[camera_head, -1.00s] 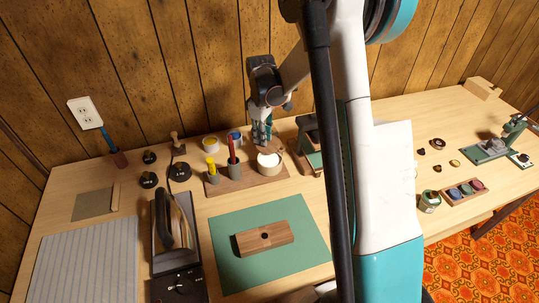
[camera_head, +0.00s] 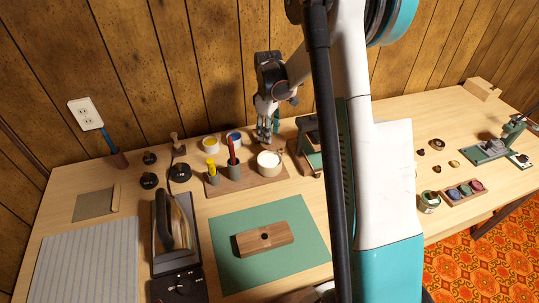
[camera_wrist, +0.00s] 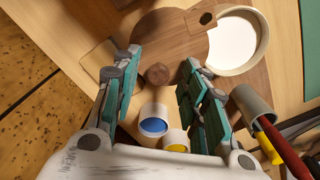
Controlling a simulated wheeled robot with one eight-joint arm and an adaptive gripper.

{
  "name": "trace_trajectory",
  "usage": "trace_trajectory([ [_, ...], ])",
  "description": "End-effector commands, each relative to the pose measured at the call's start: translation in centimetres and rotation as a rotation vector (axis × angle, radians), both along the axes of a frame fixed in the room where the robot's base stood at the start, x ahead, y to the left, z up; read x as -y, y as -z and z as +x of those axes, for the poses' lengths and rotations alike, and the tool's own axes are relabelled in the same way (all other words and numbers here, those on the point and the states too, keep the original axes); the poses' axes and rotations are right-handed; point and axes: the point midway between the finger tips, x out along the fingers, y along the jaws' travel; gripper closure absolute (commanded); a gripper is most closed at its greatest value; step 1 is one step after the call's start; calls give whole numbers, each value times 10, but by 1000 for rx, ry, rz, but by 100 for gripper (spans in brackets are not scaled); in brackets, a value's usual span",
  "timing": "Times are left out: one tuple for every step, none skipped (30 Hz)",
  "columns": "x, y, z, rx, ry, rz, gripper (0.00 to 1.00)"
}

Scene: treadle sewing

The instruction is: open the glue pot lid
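The glue pot (camera_head: 268,163) is a cream round pot standing on a wooden board (camera_head: 245,182). Its white inside shows in the wrist view, within the pale rim (camera_wrist: 262,38). The round brown wooden lid (camera_wrist: 180,35) lies swung to one side of the pot mouth, with a small dark pivot piece beside the rim. The lid's faceted wooden knob (camera_wrist: 157,75) sits between my fingers. My gripper (camera_head: 269,138) is open, with visible gaps between its fingers (camera_wrist: 160,62) and the knob. In the head view my fingers hide most of the lid.
A grey cup (camera_wrist: 250,100) with a red-handled tool stands close beside the pot. Yellow (camera_head: 210,143) and blue (camera_head: 234,137) paint tins stand behind the board. A green machine (camera_head: 309,145) stands just right. The green mat (camera_head: 222,250) carries a wooden block.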

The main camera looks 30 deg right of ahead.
Motion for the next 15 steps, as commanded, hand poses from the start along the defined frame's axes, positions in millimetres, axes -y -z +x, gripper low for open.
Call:
trace_trajectory([
  [0, -7, 0, 0, 0, 0, 60],
  [0, -9, 0, 0, 0, 0, 60],
  [0, -13, 0, 0, 0, 0, 60],
  [0, -16, 0, 0, 0, 0, 60],
  [0, -19, 0, 0, 0, 0, 60],
  [0, -23, 0, 0, 0, 0, 60],
  [0, -25, 0, 0, 0, 0, 60],
  [0, -28, 0, 0, 0, 0, 60],
  [0, -32, 0, 0, 0, 0, 60],
  [0, -34, 0, 0, 0, 0, 60],
  [0, -37, 0, 0, 0, 0, 60],
  [0, -41, 0, 0, 0, 0, 60],
  [0, -44, 0, 0, 0, 0, 60],
  [0, -46, 0, 0, 0, 0, 60],
  [0, -50, 0, 0, 0, 0, 60],
])
